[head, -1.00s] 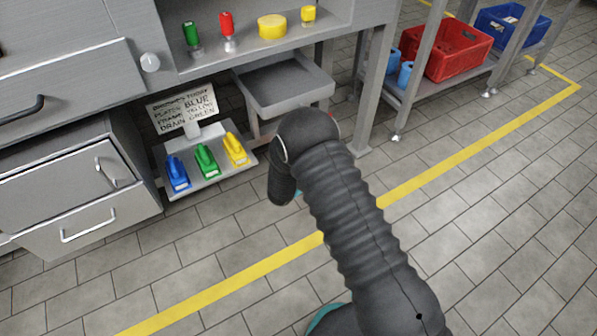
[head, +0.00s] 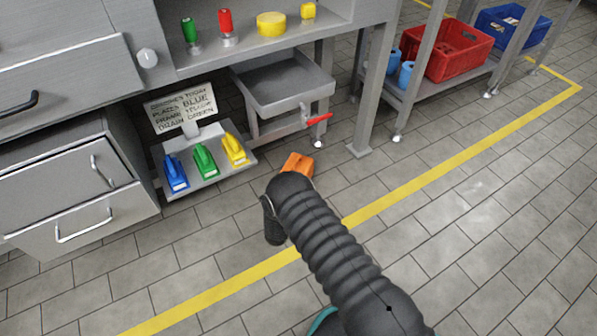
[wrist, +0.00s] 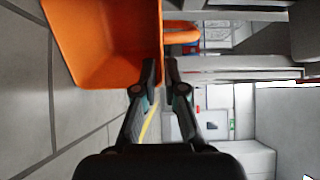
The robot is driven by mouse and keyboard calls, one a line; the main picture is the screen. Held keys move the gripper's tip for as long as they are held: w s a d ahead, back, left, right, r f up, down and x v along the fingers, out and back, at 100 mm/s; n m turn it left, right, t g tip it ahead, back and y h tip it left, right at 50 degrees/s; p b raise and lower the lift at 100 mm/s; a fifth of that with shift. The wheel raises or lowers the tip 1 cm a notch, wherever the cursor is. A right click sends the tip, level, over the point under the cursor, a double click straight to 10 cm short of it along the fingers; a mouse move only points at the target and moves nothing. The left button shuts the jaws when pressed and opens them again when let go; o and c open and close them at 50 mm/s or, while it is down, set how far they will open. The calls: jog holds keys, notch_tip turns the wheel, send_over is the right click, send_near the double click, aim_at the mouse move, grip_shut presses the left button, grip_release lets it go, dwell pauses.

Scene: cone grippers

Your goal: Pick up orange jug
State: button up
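The orange jug (head: 298,163) shows in the head view just beyond the end of my arm, which hides most of it. In the wrist view the orange jug (wrist: 105,45) is large at the upper left, tipped sideways in the picture, with a smaller orange part to the right of its edge. My gripper (wrist: 161,68) has its two fingers close together at that edge. One finger overlaps the jug's side and the other lies just past the edge, so it looks shut on the thin edge. The contact itself is partly hidden. I cannot tell whether the jug is off the floor.
A grey sink (head: 285,85) with a red-handled valve (head: 319,119) stands just behind the jug. Blue, green and yellow items sit on a low tray (head: 212,180) with a sign. A red crate (head: 457,50) is on the right shelf. The floor at right is clear.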

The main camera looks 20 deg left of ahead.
jog(key=shift+w+a+r+b, duration=0.1)
jog(key=shift+w+a+b, duration=0.15)
jog(key=shift+w, duration=1.55)
jog(key=shift+w+a+b, duration=0.2)
jog(key=shift+w, duration=1.55)
grip_shut()
